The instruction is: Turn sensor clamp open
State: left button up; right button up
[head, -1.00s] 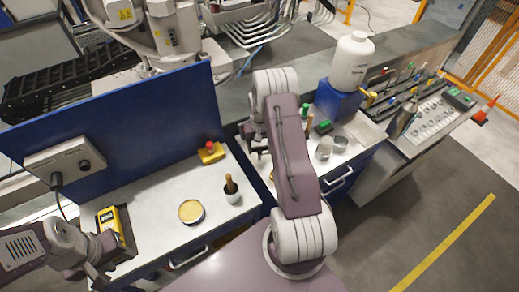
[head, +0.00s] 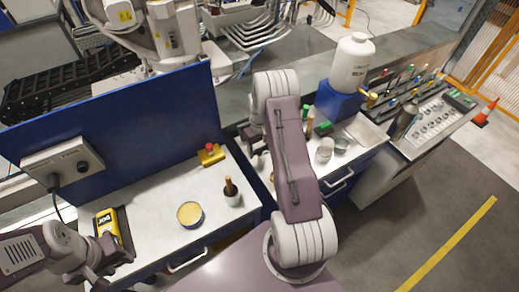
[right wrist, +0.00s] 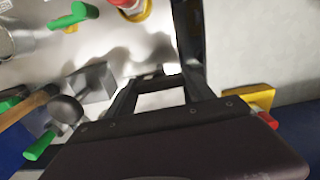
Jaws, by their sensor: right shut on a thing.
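My right arm reaches down over the gap between the two benches in the head view, and its own links hide its gripper there. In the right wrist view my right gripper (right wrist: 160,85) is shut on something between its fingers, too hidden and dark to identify. Just left of the fingers is a grey block (right wrist: 95,85) with a dark round knob (right wrist: 65,108) beside it; I cannot tell whether this is the sensor clamp. My left gripper (head: 112,268) hangs at the lower left by the left bench's front edge, its jaw gap unclear.
The left bench carries a yellow jog device (head: 107,222), a round yellow-topped tin (head: 190,214), a small pot (head: 232,194) and a yellow box with a red button (head: 210,154). A blue panel (head: 130,125) stands behind. A white bottle (head: 352,62) stands on the right bench.

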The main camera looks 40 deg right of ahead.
jog(key=shift+w+d+r, duration=0.1)
jog(key=o, duration=1.4)
jog(key=shift+r, duration=0.4)
notch_tip(320, 180, up, 8)
jog(key=shift+r+b, duration=0.1)
jog(key=shift+b, duration=0.95)
